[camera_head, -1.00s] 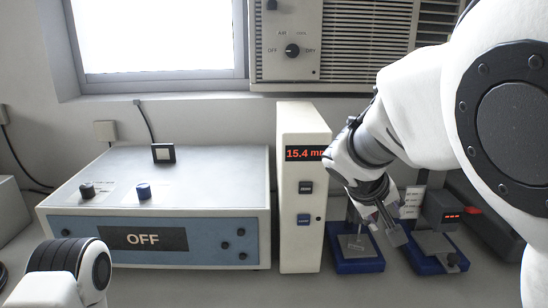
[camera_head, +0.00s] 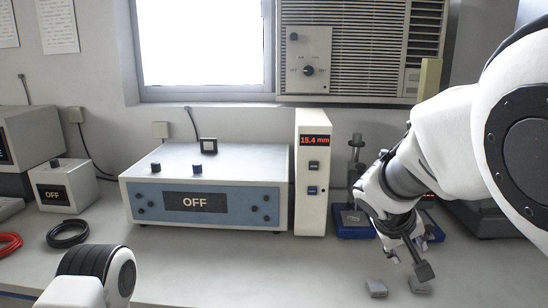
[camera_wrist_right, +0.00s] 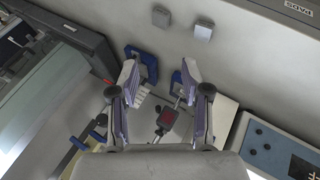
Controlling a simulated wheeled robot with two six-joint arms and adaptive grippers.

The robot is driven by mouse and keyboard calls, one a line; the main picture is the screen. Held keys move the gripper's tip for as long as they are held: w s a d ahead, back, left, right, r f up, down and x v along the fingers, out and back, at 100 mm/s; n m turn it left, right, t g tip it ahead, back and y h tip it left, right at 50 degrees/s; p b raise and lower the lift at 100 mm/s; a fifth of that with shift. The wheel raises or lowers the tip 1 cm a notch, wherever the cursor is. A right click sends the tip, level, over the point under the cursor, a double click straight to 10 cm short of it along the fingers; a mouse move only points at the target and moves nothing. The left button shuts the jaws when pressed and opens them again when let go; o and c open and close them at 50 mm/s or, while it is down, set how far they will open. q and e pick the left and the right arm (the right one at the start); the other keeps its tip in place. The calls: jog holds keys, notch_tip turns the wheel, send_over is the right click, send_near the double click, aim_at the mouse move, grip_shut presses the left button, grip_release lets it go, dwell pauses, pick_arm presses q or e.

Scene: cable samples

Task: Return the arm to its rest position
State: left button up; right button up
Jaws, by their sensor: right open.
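My right arm enters the head view from the right. Its gripper (camera_head: 408,266) points down over the bench, in front of the blue-based stands. In the right wrist view, the gripper (camera_wrist_right: 159,78) has its two fingers apart with nothing held between them. Part of my left arm shows at the lower left of the head view; its gripper is out of the picture.
A blue-based stand (camera_head: 351,224) stands beside the tall "15.4 mm" meter (camera_head: 311,205); another stand is partly hidden by my arm. Two small grey blocks (camera_head: 376,288) (camera_head: 420,285) lie near the gripper. An "OFF" box (camera_head: 230,170), black cable coil (camera_head: 68,233) and red coil (camera_head: 8,243) are left.

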jog(key=s+a+f+g+y+p, duration=0.1)
jog(key=s+f+y+p, duration=0.15)
jog(key=f, duration=0.95)
jog(key=s+a+f+g+y+p, duration=0.15)
jog(key=s+f, duration=0.25)
jog(key=f, duration=0.7)
pick_arm(q)
notch_tip(320, 180, up, 7)
jog(key=p, duration=0.3)
jog(key=shift+w, duration=0.4)
pick_arm(e)
jog(key=s+f, duration=0.4)
jog(key=s, duration=0.3)
jog(key=s+d+f+m+g+y, duration=0.1)
jog(key=s+f, duration=0.3)
jog(key=s, duration=0.4)
jog(key=s+d+f+g+y, duration=0.1)
jog(key=s+f, duration=0.4)
jog(key=s, duration=0.2)
jog(key=shift+s, duration=0.15)
jog(key=shift+d, duration=0.1)
